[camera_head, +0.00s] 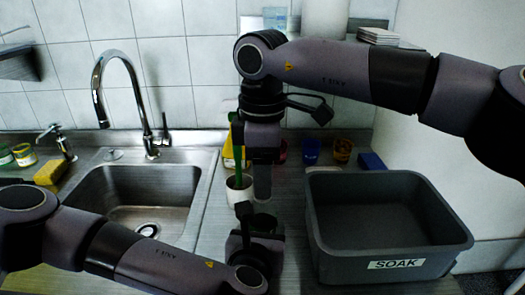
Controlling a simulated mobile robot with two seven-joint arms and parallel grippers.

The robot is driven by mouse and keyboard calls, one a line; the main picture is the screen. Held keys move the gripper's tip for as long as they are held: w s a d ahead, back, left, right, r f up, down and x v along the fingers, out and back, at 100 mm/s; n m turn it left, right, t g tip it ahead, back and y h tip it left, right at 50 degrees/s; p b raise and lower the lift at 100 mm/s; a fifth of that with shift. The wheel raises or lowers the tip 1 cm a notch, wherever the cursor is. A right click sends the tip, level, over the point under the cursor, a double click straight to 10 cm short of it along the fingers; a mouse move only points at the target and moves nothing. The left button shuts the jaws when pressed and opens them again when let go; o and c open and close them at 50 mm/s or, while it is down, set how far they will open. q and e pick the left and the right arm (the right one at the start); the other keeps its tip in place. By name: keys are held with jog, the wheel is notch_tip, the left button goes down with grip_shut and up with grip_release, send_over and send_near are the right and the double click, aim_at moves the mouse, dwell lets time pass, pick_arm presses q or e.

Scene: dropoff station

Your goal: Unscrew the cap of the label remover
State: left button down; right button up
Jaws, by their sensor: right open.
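My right gripper (262,182) hangs pointing down from the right arm in the middle of the view, above the counter. It is seen nearly side-on and is open. My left gripper (254,222) is low in the middle, below the right one; its fingers are hard to make out, and I cannot tell whether it is open. A yellow item (229,157) stands partly hidden behind the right gripper and a green-handled thing. I cannot tell whether it is the label remover. No bottle cap is clearly visible; the arms hide much of the middle.
A white cup (239,190) holds the green handle. A steel sink (140,190) with a tall faucet (150,120) is at left. A grey SOAK bin (332,245) takes the right. Blue (311,152) and orange (342,151) containers and a blue block (371,162) stand behind. A yellow sponge (50,172) lies far left.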

jog(key=shift+f, duration=1)
jog(key=shift+c, duration=0.3)
grip_shut()
